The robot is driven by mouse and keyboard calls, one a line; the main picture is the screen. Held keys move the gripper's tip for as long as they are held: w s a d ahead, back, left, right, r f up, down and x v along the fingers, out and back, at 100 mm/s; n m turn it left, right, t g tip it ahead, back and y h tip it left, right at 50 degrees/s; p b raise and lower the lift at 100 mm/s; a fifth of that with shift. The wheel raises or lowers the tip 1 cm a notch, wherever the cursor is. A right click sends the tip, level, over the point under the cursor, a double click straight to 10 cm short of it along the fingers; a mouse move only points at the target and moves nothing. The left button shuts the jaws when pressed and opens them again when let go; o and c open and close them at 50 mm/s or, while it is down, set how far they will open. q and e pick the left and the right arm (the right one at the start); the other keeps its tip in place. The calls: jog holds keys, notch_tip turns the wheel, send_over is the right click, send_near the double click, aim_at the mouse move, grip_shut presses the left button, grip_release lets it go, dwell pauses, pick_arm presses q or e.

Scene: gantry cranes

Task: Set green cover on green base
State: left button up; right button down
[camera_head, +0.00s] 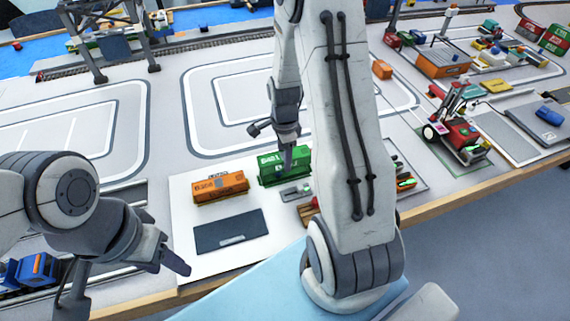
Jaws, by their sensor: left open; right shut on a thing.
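A green container with white markings (270,171) is on the white board, right of an orange container. I cannot make out the seam between green cover and green base. My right gripper (288,160) points down at the green container and is shut on its upper part, which appears to be the green cover. The arm hides some of what lies to the right. My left gripper (124,281) is open and empty at the lower left, near the table's front edge, away from the green container.
The orange container (220,187) and a dark grey plate (230,231) share the white board (185,212). A small grey part (294,192) lies in front of the green container. A red vehicle (458,137) stands at right. Marked lanes behind are clear.

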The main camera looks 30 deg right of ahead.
aim_at(285, 173)
jog(key=shift+f, duration=2)
jog(key=shift+f, duration=0.15)
jog(key=shift+c, duration=1.1)
grip_release()
